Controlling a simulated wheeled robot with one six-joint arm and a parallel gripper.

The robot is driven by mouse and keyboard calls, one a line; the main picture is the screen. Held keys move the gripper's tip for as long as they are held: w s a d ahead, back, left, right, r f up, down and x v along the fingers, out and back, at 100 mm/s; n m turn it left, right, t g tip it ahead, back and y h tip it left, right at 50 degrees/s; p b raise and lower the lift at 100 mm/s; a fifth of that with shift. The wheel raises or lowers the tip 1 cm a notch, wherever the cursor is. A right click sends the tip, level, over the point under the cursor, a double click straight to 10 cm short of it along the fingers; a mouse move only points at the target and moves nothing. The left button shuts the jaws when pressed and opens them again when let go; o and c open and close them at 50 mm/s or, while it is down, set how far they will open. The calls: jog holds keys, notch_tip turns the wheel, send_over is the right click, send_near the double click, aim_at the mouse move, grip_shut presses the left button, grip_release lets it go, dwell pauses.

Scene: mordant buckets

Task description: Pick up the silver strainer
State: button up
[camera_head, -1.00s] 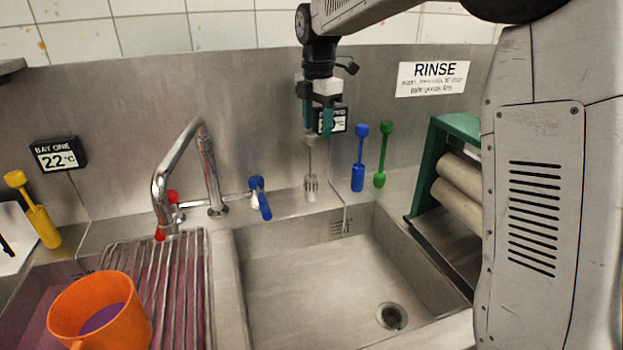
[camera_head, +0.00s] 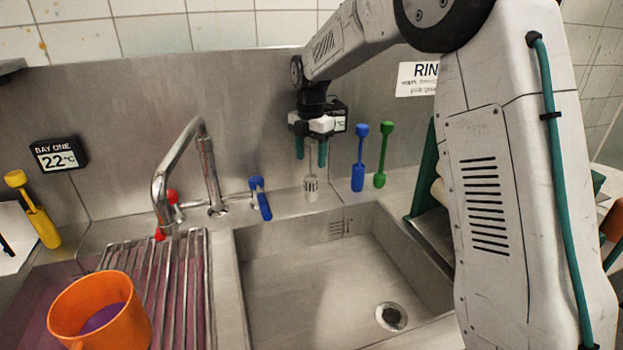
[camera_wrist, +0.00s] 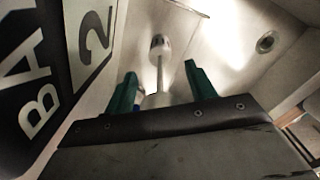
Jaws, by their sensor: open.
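The silver strainer (camera_head: 311,188) stands upright on the steel ledge behind the sink, its pale, dark-striped lower part showing in the head view. Its upper end is hard to make out there, between my fingers. My gripper (camera_head: 311,163) is open, fingers pointing down, directly above the striped part, one green finger on each side. In the wrist view, the strainer's thin shaft and rounded end (camera_wrist: 160,45) show between the open fingers of my gripper (camera_wrist: 160,72). No finger is seen closed on it.
Blue (camera_head: 358,176) and green (camera_head: 380,178) tools stand just right of the strainer. The tap (camera_head: 208,165) and a blue lever (camera_head: 261,200) are to its left. The empty sink (camera_head: 310,270) lies in front. An orange mug (camera_head: 95,310) is at lower left.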

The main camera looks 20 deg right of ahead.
grip_shut()
